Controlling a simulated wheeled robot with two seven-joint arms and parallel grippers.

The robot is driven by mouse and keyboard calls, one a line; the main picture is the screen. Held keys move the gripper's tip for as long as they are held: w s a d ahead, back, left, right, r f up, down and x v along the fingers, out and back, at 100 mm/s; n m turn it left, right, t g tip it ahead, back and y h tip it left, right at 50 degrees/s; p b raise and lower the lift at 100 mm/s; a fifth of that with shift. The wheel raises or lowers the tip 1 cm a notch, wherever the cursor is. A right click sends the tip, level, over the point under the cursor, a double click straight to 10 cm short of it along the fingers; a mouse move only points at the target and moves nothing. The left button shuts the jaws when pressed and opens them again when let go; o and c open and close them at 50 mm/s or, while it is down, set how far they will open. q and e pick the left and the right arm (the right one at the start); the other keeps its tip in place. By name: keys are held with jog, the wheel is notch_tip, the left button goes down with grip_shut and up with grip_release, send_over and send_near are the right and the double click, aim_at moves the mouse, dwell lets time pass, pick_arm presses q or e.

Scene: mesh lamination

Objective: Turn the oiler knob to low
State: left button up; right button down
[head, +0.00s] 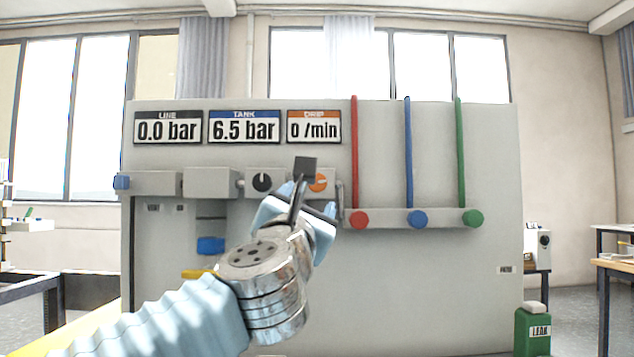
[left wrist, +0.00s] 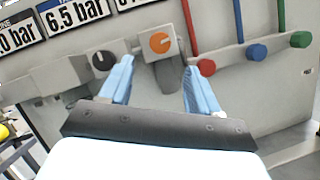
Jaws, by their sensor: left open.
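The orange knob (head: 319,183) sits on a grey block under the DRIP display, which reads 0 /min. My right gripper is not in view.
A black knob (head: 262,182) sits left of the orange one. Red (head: 357,218), blue (head: 417,219) and green (head: 473,218) round knobs line a bar at right. The LINE display (head: 167,128) reads 0.0 bar, the TANK display (head: 244,127) 6.5 bar.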

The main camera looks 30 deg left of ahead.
aim_at(317, 182)
pick_arm(q)
jog(key=p+x, duration=0.2)
jog(key=x, duration=0.8)
